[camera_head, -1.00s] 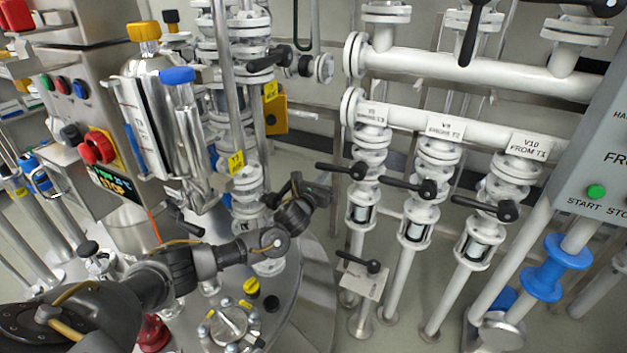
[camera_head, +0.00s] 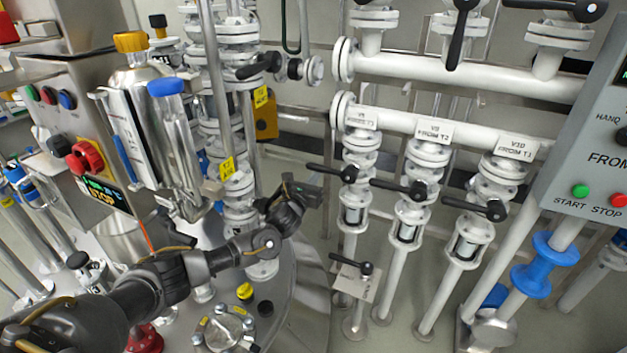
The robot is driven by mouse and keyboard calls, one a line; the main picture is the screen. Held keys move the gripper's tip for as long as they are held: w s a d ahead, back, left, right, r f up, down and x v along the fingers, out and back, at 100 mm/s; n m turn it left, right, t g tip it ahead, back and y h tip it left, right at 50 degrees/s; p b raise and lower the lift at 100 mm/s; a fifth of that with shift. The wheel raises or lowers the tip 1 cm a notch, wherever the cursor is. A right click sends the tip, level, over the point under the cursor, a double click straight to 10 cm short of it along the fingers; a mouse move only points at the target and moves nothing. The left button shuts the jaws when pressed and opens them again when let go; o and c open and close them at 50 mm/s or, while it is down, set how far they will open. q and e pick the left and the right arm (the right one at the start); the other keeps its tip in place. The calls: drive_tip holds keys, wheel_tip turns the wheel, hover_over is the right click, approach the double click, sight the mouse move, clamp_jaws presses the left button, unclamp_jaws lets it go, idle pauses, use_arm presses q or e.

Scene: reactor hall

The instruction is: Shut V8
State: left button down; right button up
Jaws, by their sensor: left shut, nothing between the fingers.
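Three white flanged valves with black lever handles stand in a row below the lower white pipe. The left one, whose label (camera_head: 361,118) is too small to read surely, appears to be V8. Its black handle (camera_head: 328,171) lies crosswise to its vertical pipe and points left. The handles of the middle valve (camera_head: 398,188) and the V10 valve (camera_head: 478,206) also point left across their pipes. My left gripper (camera_head: 318,191) is shut and empty. It shows just below the left handle's free end, with a gap between them in the picture; depth is hard to judge. My right gripper is out of view.
A lower black lever with a tag plate (camera_head: 355,281) stands below the left valve. A grey panel with start and stop buttons (camera_head: 595,155) is at the right. A steel vessel top (camera_head: 290,300) lies beneath my left arm. A vertical steel pipe (camera_head: 213,80) rises behind the arm.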

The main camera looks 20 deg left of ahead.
use_arm(q)
drive_tip(key=s+f, duration=0.4)
drive_tip(key=s, duration=0.6)
drive_tip(key=shift+s+a+f+b, duration=0.15)
drive_tip(key=shift+s+f+b, duration=0.05)
drive_tip(key=shift+s+b, duration=0.25)
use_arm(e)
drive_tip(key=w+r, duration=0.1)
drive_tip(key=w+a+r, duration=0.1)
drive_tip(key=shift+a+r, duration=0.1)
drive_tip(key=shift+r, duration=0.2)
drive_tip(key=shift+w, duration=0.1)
